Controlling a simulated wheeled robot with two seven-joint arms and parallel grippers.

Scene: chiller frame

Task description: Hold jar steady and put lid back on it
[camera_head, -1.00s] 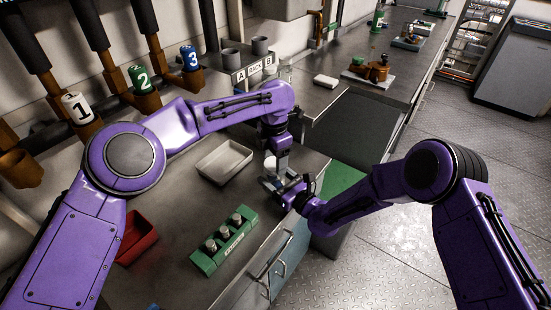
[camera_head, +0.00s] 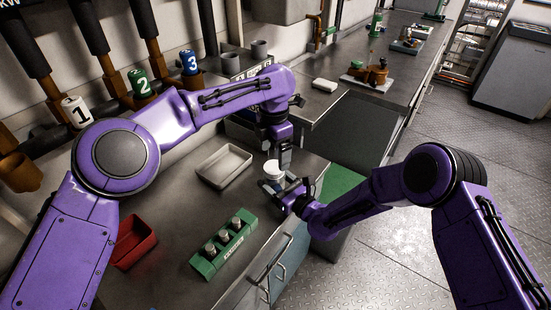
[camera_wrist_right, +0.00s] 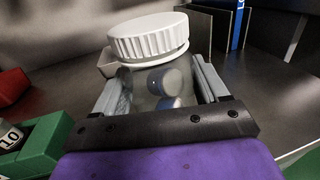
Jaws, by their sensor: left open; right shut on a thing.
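A clear jar (camera_wrist_right: 160,88) stands between the fingers of my right gripper (camera_wrist_right: 165,92), which is shut on its sides. Small cylindrical items show through its wall. A white ribbed lid (camera_wrist_right: 148,38) sits on top of the jar, with a pale ring just below it; whether it is fully seated I cannot tell. In the head view the lid (camera_head: 275,170) shows at the counter's right part, with my right gripper (camera_head: 286,188) just below it. My left gripper (camera_head: 284,160) is open, just behind and above the lid, and apart from it as far as I can tell.
A pale empty tray (camera_head: 224,166) lies left of the jar. A green block with several vials (camera_head: 223,245) and a red bin (camera_head: 133,242) are nearer the front. The counter edge is close to the jar on the right. A white box (camera_head: 324,85) lies farther back.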

